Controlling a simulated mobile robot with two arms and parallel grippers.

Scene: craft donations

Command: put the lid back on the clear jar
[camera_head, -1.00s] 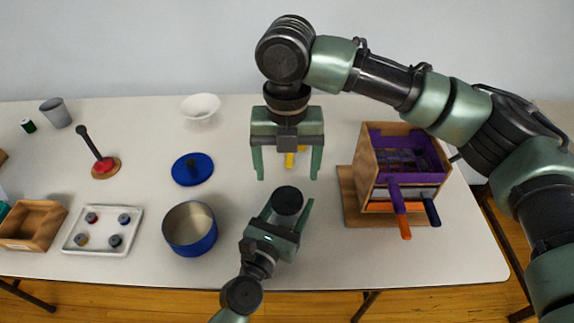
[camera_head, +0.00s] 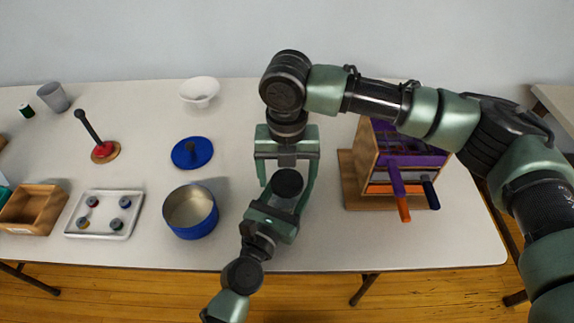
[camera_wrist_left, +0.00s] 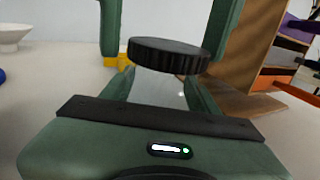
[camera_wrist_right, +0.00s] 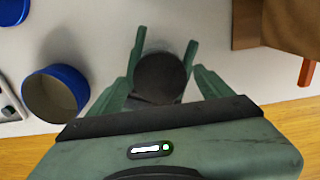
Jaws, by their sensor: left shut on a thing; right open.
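A black ribbed lid (camera_wrist_left: 168,55) shows as a round black disc (camera_head: 288,182) in the head view and also in the right wrist view (camera_wrist_right: 160,76). Below it, the clear jar (camera_wrist_left: 160,88) shows faintly between the fingers of my left gripper (camera_head: 286,198), which is shut on it. The lid appears to be on top of the jar; I cannot tell whether it is seated. My right gripper (camera_head: 286,185) is open above, pointing down, with its fingers on either side of the lid and apart from it. Much of the jar is hidden by the grippers.
A wooden drawer box (camera_head: 366,160) stands close to the right. A blue pot (camera_head: 190,229), its blue lid (camera_head: 183,160) and a white bowl (camera_head: 199,90) stand to the left. A tray (camera_head: 127,228) of small pieces lies farther left. A yellow thing (camera_wrist_left: 113,62) is partly hidden behind the lid.

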